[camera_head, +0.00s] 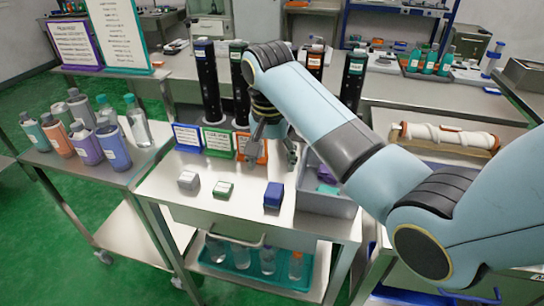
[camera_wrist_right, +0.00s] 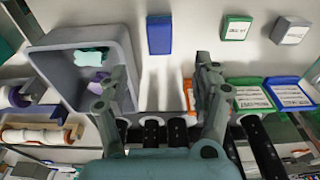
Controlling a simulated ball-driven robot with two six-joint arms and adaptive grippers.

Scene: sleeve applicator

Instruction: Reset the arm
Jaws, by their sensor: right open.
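My right arm (camera_head: 325,120) reaches in from the right, over the metal cart (camera_head: 225,207). My right gripper (camera_head: 271,153) points down with its two fingers spread and nothing between them. It hangs near the back of the cart top, beside the orange-framed sign (camera_head: 243,146), left of the grey bin and behind the blue block. In the right wrist view the open gripper (camera_wrist_right: 160,75) has bare surface between its fingers. A blue block (camera_head: 273,195), a green-and-white block (camera_head: 223,190) and a grey block (camera_head: 188,180) stand apart on the cart. My left gripper is not in view.
A grey bin (camera_head: 325,205) holds purple and teal pieces. Blue (camera_head: 188,137) and green (camera_head: 217,142) signs stand behind the blocks, with black tubes (camera_head: 207,85) beyond. Several bottles (camera_head: 85,145) crowd the left cart. A tray with bottles (camera_head: 267,260) sits below. The cart's front is clear.

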